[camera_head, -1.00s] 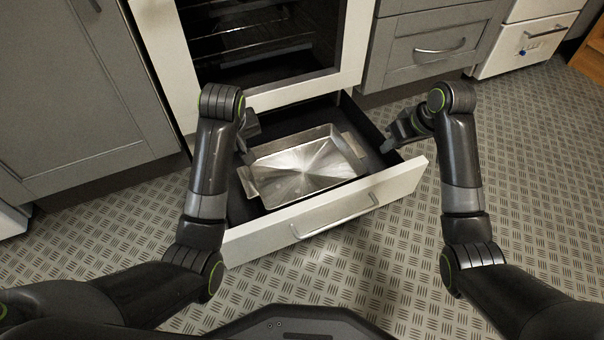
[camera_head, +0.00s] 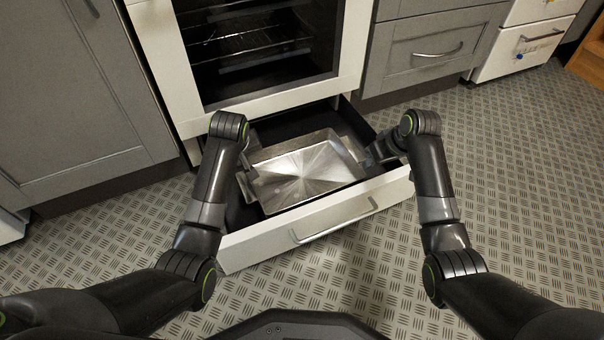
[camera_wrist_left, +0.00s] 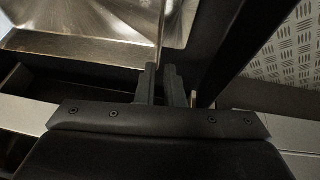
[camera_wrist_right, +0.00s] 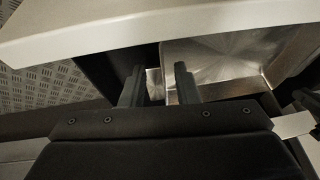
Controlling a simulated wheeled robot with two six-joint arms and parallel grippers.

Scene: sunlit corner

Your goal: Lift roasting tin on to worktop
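The roasting tin (camera_head: 305,172) is a shallow, shiny metal rectangle, lying in the open drawer (camera_head: 330,222) under the oven. Part of it shows in the left wrist view (camera_wrist_left: 90,18) and the right wrist view (camera_wrist_right: 225,60). My left gripper (camera_head: 249,168) is at the tin's left end. In the left wrist view its fingers (camera_wrist_left: 164,70) are close together beside the tin's edge; whether they grip it is unclear. My right gripper (camera_head: 374,158) is at the tin's right end. In the right wrist view its fingers (camera_wrist_right: 158,75) are apart, with bright metal showing between them.
The oven (camera_head: 250,55) stands above and behind the drawer. Grey cabinets (camera_head: 75,100) are on the left, with grey drawers (camera_head: 430,52) on the right. The drawer front lies between my body and the tin. The patterned floor (camera_head: 520,190) is clear at right.

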